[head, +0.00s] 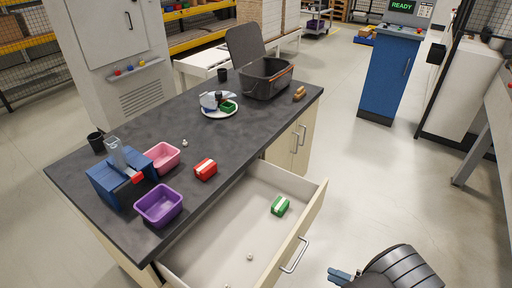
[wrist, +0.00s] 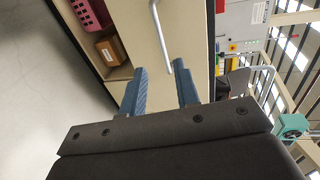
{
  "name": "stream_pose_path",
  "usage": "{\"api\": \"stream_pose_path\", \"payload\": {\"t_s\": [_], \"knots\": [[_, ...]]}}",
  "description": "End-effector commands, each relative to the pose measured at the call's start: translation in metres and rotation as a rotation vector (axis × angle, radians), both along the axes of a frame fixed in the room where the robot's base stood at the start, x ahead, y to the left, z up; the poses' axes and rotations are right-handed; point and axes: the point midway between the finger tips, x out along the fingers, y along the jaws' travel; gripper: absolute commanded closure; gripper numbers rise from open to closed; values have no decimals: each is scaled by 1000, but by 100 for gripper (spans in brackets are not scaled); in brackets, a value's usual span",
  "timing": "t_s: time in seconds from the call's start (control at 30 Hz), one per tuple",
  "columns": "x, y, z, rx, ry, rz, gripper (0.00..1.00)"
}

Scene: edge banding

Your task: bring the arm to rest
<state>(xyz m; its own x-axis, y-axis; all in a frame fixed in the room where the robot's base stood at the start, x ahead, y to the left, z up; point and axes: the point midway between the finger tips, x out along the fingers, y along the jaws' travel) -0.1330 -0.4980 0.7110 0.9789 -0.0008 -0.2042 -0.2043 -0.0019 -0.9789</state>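My gripper (head: 341,275) shows at the bottom right in the head view, out over the floor and clear of the counter and the open drawer. In the wrist view, its two blue fingers (wrist: 160,92) stand apart with nothing between them. A metal bar handle lies beyond the fingertips there; I cannot tell its exact distance. My dark arm link fills the lower right corner of the head view.
The drawer (head: 217,224) stands open, holding a green-and-white block (head: 280,205) and small white bits. The dark counter (head: 232,147) carries a purple bin (head: 158,206), pink bin (head: 162,157), red block (head: 206,169), plate (head: 219,112) and open case (head: 266,82).

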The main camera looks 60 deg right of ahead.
Motion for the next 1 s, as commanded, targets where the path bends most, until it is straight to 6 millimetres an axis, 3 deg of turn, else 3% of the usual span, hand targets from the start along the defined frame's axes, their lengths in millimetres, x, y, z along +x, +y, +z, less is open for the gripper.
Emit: {"api": "stream_pose_path", "payload": {"t_s": [0.3,0.6,0.8,1.0], "knots": [[64,0,-13,1,0,4,71],[117,1,-24,2,-1,3,71],[134,0,-28,0,0,1,71],[138,0,-29,0,0,0,71]]}}
